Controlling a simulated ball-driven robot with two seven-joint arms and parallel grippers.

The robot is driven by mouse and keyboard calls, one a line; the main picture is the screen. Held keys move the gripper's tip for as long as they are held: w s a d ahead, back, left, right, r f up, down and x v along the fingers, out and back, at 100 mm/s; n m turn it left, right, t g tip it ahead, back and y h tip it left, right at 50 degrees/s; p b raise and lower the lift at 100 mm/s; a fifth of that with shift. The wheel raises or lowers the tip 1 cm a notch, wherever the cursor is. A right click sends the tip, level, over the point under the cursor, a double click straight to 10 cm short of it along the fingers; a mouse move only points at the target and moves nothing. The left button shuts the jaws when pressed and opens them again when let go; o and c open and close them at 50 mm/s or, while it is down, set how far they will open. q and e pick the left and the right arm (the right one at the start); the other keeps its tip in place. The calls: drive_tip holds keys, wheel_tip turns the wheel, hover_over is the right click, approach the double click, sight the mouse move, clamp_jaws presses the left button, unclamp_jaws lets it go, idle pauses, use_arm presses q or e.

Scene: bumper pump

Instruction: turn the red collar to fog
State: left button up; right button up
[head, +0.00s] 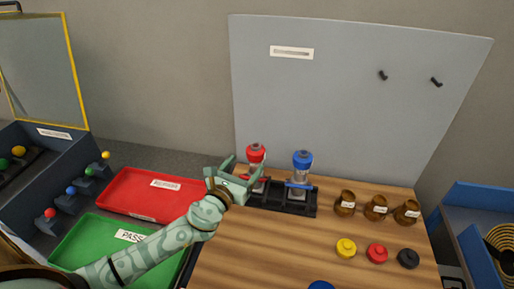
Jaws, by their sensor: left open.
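A spray bottle with a red collar (256,154) stands upright in a black rack (264,203) on the wooden table. Its lower part is partly hidden by my left gripper. My left gripper (234,166) is open beside the red collar, on its left; I cannot tell whether a finger touches it. The setting of the red collar is too small to read. A second bottle with a blue collar (302,160) stands upright in the same rack, to the right. My right gripper is not in view.
A red tray (140,184) and a green tray (95,238) lie left of the wooden table (250,260). Several brown jars (345,203) and loose caps, one yellow (346,248), sit on the right. A grey panel (350,100) rises behind. The table's front middle is mostly clear.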

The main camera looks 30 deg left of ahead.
sight(258, 148)
use_arm(q)
drive_tip(key=w+b, duration=0.1)
drive_tip(key=w, duration=0.8)
drive_tip(key=shift+w, duration=0.2)
